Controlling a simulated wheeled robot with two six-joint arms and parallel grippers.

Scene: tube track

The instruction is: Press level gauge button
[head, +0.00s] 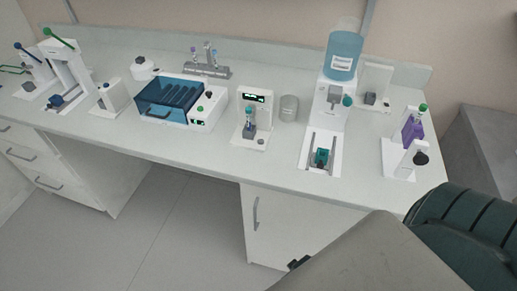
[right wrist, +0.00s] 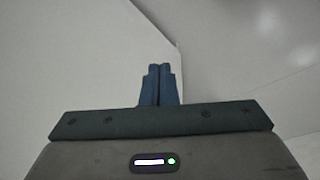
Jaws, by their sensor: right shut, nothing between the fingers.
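A white upright device (head: 253,118) with a lit green display (head: 254,97) stands mid-counter in the head view; it looks like the level gauge. It holds a small tube with a blue-grey part, and a small round dark knob or button (head: 262,141) sits at its front base. I cannot tell for sure which part is the gauge's button. My right gripper (right wrist: 159,70) shows in the right wrist view, its blue fingers together and empty, with only plain pale surfaces ahead. In the head view my right arm is low at the right, away from the device. My left gripper is not in view.
Right of the device are a grey cylinder (head: 289,108) and a white dispenser (head: 331,100) with a blue tank. Left is a blue-lidded box (head: 169,98). A purple-liquid stand (head: 412,126) is at the right end. The counter front (head: 215,143) has some clear room.

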